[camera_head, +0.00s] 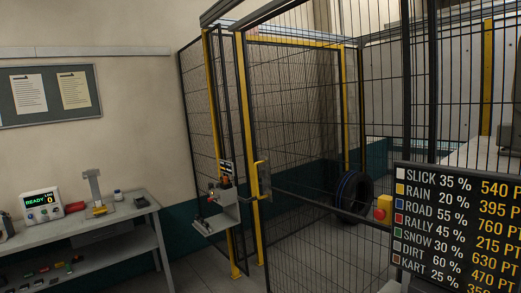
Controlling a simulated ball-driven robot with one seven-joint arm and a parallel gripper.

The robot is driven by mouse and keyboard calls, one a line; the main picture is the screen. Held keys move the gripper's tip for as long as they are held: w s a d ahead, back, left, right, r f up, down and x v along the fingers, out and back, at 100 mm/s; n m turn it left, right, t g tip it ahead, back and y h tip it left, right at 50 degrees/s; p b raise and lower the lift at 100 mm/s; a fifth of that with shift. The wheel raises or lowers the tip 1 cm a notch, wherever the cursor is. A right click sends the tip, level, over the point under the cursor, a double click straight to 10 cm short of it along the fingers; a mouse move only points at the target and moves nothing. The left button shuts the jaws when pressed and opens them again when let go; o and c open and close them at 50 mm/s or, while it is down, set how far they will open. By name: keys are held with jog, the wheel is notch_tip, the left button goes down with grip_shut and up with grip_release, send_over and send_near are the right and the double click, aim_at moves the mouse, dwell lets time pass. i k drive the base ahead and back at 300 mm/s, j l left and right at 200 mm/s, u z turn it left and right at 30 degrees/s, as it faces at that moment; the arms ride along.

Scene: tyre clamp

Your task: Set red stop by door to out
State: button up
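A grey control box (222,212) is mounted on the fence post beside the mesh door (305,130), near the middle of the view. A small red spot at its left side looks like the red stop (210,195). It is too small to tell whether it is pressed in or out. A yellow box (379,215) with a red button (380,213) on it shows farther right, near the score board. A door handle plate (263,180) is right of the control box. My gripper is not in view.
A workbench (110,212) at the left holds a READY display box (42,205) and small items. A price board (460,225) fills the lower right. A black tyre (353,192) stands behind the mesh. Grey floor (205,265) shows clear below the control box.

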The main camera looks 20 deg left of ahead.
aim_at(379, 214)
jog(key=i+j+z, duration=0.2)
jog(key=i+j, duration=0.45)
jog(key=i, duration=0.15)
jog(key=i+j+z, duration=0.2)
jog(key=i+j, duration=0.55)
jog(key=i+j+z, duration=0.2)
jog(key=i+j, duration=0.5)
jog(key=j, duration=0.15)
